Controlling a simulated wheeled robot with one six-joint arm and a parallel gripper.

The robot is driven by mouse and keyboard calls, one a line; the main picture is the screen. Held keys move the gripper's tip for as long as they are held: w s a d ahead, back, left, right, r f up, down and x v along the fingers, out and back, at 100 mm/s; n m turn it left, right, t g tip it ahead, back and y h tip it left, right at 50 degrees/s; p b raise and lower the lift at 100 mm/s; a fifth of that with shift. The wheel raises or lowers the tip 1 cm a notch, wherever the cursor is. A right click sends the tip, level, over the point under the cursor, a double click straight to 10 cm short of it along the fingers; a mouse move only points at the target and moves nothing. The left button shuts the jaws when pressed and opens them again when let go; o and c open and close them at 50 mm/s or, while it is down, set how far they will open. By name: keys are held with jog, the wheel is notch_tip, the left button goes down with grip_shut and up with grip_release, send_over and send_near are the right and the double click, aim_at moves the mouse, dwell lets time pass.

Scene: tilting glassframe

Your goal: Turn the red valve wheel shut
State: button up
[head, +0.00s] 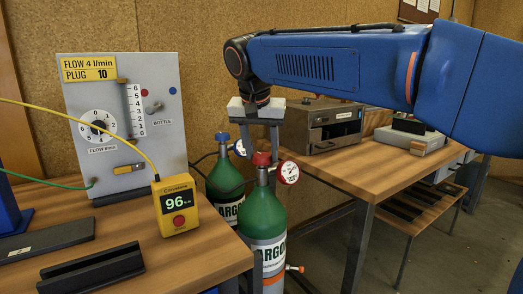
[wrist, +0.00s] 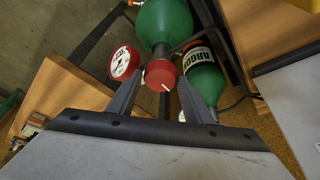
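The red valve wheel (head: 261,158) sits on top of the front green argon bottle (head: 264,214). In the wrist view the red wheel (wrist: 160,75), with a white mark on its face, lies between the fingers of my gripper (wrist: 166,62). The fingers stand apart, with a visible gap between the wheel and the right finger; the left finger is close to the wheel, and I cannot tell if it touches. In the head view my gripper (head: 261,145) points down over the wheel, one finger on each side. The gripper is open.
A red-rimmed gauge (head: 288,172) sticks out right beside the wheel. A second argon bottle (head: 226,184) with a blue wheel (head: 223,137) and blue gauge stands behind left. A flow panel (head: 125,120) and yellow meter reading 96 (head: 176,205) are on the left bench.

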jog(key=shift+o, duration=0.9)
jog(key=v, duration=1.7)
jog(key=shift+r, duration=0.2)
jog(key=shift+d, duration=0.1)
jog(key=s+d+f+n, duration=0.1)
jog(key=s+d+f, duration=0.2)
jog(key=d+f, duration=0.6)
jog(key=s+d+f+n, duration=0.1)
jog(key=s+d+f, duration=0.3)
jog(key=d+f, duration=0.6)
jog(key=s+d+f, duration=0.6)
jog(key=s+f, duration=0.1)
jog(key=f, duration=0.4)
jog(key=s+d+f+y, duration=0.1)
jog(key=s+d+f, duration=0.5)
jog(key=f, duration=0.6)
jog(key=shift+s+d, duration=0.2)
jog(key=shift+s, duration=0.85)
